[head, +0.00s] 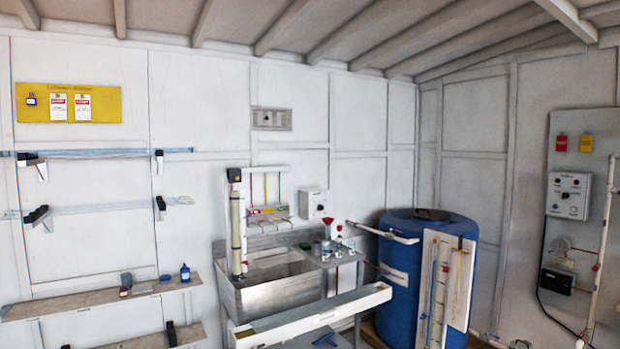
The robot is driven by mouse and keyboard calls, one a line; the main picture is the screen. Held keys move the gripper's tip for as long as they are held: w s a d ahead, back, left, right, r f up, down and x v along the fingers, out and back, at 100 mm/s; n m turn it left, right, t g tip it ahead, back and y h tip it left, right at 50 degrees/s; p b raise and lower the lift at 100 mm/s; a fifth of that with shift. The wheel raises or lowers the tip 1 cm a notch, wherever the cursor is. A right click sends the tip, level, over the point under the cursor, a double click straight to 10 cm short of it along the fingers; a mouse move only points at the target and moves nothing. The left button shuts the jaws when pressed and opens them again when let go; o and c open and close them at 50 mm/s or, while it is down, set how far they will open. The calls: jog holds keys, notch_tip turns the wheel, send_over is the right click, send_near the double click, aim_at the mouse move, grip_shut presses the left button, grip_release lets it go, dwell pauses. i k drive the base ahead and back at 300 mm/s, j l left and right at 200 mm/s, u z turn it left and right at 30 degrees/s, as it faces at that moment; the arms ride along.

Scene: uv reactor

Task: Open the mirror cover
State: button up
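A long white box-like housing (312,316) lies at the bottom centre, slanting up to the right, in front of the steel sink. It may be the part with the mirror cover, but I cannot tell for sure. Its long front side faces me and shows small dark marks near its middle. No mirror surface can be made out, and I cannot tell whether a cover on it is open or shut. Its lower surroundings are cut off by the picture edge. My gripper is not in this view.
A steel sink (268,295) stands behind the housing, and a blue barrel (398,262) with a white pipe panel (440,280) is to its right. Wall shelves (95,294) are at left. A control box (569,195) hangs at right.

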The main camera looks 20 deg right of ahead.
aim_at(235, 174)
jog(key=i+z, duration=0.1)
jog(key=i, duration=1.1)
